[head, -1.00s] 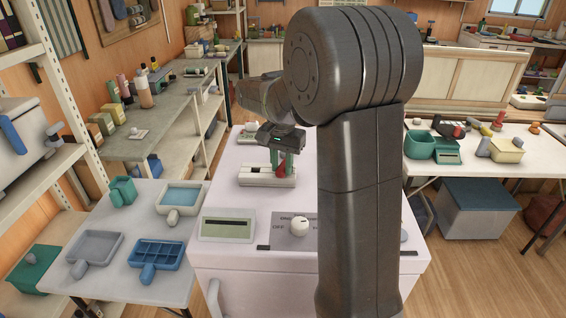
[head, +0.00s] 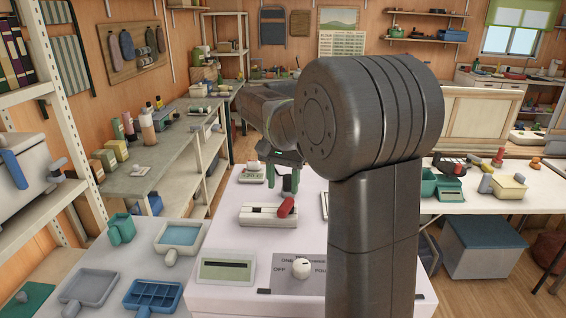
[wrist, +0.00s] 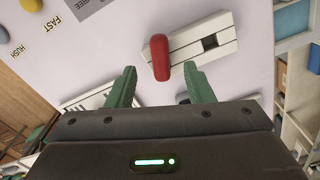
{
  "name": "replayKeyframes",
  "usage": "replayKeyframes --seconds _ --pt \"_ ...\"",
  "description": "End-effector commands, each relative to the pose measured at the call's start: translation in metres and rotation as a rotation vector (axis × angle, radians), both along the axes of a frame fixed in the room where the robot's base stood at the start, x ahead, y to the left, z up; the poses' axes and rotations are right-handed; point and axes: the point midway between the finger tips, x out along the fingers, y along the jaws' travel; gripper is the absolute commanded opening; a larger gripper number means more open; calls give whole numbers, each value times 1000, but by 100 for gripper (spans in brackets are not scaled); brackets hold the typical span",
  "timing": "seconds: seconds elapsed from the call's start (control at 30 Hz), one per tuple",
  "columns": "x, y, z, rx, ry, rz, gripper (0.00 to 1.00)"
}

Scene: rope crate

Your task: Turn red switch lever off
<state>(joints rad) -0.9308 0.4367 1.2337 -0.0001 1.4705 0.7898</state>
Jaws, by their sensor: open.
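The red switch lever (head: 286,207) stands at the right end of its pale switch base (head: 256,217) on the light machine top, leaning up to the right. In the wrist view the red lever (wrist: 160,57) is at the left end of the white base (wrist: 190,42), with a dark slot beside it. My gripper (head: 289,184) has green fingers and is open, just behind and above the lever. In the wrist view the lever's near end appears between the fingertips of my gripper (wrist: 162,76), with no contact visible. My arm hides part of the machine top.
A knob (head: 301,268) marked OFF and a display panel (head: 226,268) sit at the machine's front. Another pale device (head: 251,172) lies behind the switch. Trays, including a blue divided one (head: 152,296), are on the left table. The right table (head: 438,208) holds green containers.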

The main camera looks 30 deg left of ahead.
Motion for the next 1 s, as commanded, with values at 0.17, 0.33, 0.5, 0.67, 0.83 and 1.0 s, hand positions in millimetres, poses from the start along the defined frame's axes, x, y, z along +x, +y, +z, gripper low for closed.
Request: replayKeyframes --seconds 0.17,0.33,0.5,0.67,0.83,1.0 --pt "0 0 39 3 -3 0 47" --pt "0 0 61 2 -2 0 47" --pt "0 0 68 1 -1 0 47" --pt "0 0 69 0 0 0 47" --pt "0 0 68 0 0 0 47" --pt "0 0 68 0 0 0 47"
